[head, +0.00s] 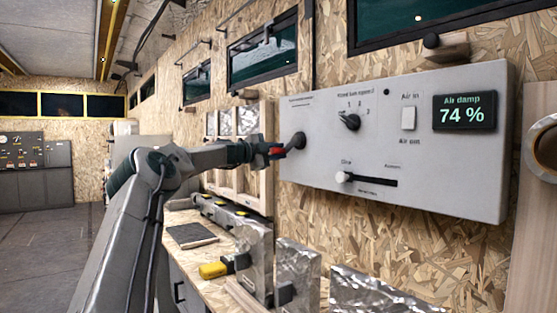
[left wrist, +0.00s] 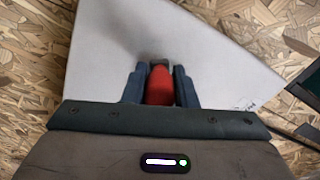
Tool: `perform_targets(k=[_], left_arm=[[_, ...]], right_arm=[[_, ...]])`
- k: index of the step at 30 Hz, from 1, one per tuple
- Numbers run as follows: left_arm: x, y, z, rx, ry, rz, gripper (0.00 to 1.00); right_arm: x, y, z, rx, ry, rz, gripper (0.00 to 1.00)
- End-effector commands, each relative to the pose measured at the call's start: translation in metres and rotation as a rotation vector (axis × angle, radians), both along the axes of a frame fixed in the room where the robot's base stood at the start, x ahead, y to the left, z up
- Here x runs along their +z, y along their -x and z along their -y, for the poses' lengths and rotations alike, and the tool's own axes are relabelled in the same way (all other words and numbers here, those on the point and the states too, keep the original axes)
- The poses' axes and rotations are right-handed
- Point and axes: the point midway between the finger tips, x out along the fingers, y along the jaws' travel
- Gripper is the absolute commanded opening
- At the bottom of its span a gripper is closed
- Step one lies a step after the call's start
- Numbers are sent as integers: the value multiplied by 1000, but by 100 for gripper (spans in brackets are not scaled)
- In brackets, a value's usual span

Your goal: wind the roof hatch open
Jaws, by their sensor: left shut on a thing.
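A grey control panel (head: 400,105) is fixed to the chipboard wall. At its left end is a dark crank hub (head: 299,140) with a red handle (head: 276,152). My left gripper (head: 268,151) reaches in from the left and is shut on the red handle. In the left wrist view the red handle (left wrist: 160,84) sits between the two dark fingers, with the pale panel (left wrist: 205,50) behind it. I cannot pick out the roof hatch in these views. My right gripper is not in view.
The panel also carries a rotary knob (head: 350,121), a rocker switch (head: 408,118), a slider (head: 344,177) and a display (head: 464,111) reading "Air damp 74 %". Below stand foil-faced boards (head: 297,270) and a yellow tool (head: 214,270) on a bench. Floor (head: 50,235) at left is clear.

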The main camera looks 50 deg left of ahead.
Motion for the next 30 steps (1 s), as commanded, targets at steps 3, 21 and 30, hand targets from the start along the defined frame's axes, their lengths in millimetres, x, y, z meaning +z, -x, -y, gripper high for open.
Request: perform_targets(k=[3, 21, 30], left_arm=[[4, 0, -2, 0, -60, 5, 0], [8, -1, -4, -2, -142, 10, 0], [8, -1, -4, -2, -141, 10, 47]], right_arm=[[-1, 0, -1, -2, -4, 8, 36], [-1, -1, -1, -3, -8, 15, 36], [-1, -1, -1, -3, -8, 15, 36]])
